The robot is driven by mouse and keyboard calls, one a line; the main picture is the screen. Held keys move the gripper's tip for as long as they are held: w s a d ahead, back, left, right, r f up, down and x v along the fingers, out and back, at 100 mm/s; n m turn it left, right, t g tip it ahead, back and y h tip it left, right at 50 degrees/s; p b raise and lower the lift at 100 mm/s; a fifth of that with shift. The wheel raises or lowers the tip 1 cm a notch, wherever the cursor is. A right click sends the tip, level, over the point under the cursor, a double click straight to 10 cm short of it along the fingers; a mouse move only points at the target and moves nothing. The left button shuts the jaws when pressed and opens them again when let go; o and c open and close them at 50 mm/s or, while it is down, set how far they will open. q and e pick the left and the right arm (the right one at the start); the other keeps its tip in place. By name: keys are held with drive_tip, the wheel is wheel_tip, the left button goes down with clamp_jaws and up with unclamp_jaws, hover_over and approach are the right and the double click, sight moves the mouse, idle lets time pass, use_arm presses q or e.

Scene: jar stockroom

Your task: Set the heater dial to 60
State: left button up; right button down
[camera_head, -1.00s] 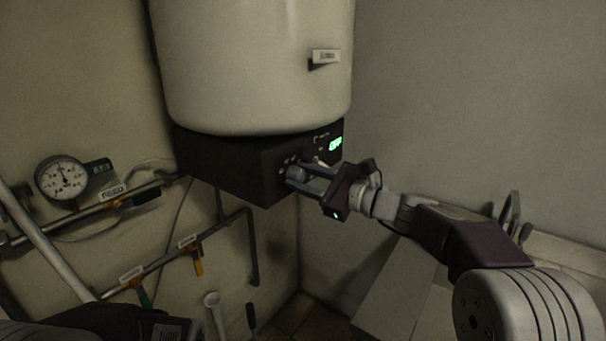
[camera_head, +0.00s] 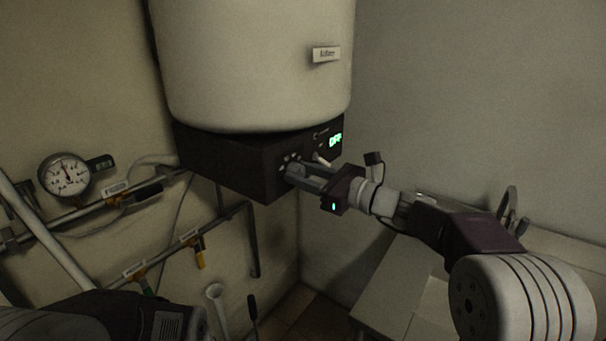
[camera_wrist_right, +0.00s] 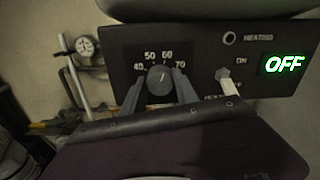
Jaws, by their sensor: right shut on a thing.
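The heater dial (camera_wrist_right: 159,80) is a dark round knob on the heater's black control box (camera_head: 235,165). Numbers 40, 50, 60 and 70 arc above it in the right wrist view. A pale mark on the knob points up and slightly right, roughly toward 60; its exact setting is hard to read. My right gripper (camera_head: 297,173) is shut on the dial, one finger on each side, as the right wrist view (camera_wrist_right: 159,90) shows. The green display (camera_wrist_right: 285,64) reads OFF. Of my left arm only a dark part shows at bottom left; its fingers are out of view.
A pale toggle switch (camera_wrist_right: 227,82) stands just right of the dial, close to my right finger. The white tank (camera_head: 255,70) is above the box. Pipes with a pressure gauge (camera_head: 65,175) run along the left wall. Open air lies below the box.

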drive_tip(key=c, duration=0.9)
unclamp_jaws()
drive_tip(key=shift+c, duration=0.2)
drive_tip(key=b+v, duration=0.1)
drive_tip(key=v, duration=0.8)
drive_tip(key=shift+b, duration=0.35)
